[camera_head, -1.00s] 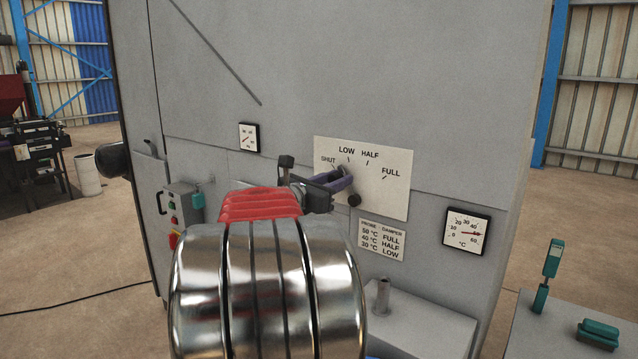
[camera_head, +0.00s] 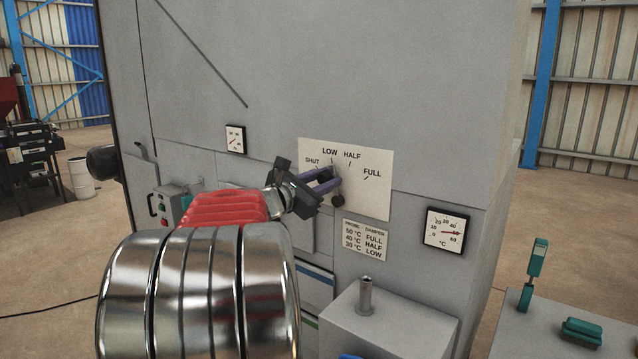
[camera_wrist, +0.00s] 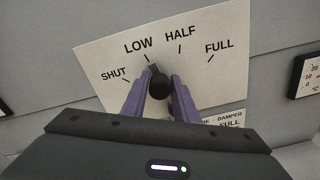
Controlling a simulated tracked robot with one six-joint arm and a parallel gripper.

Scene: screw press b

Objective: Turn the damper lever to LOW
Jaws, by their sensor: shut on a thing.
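The damper lever (camera_wrist: 158,84) is black with a rounded end, in front of a pale dial plate (camera_head: 371,190) marked SHUT, LOW, HALF and FULL. In the wrist view its upper tip points close to the LOW mark (camera_wrist: 147,58). My gripper (camera_wrist: 159,78) has its purple fingers on both sides of the lever and is shut on it. In the head view my gripper (camera_head: 331,183) reaches the plate from the left, its fingers hiding part of the lever. A dark knob (camera_head: 338,201) shows just below the fingers.
A grey box (camera_head: 395,320) with a short post juts out below. A bench with teal handles (camera_head: 580,330) stands at lower right.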

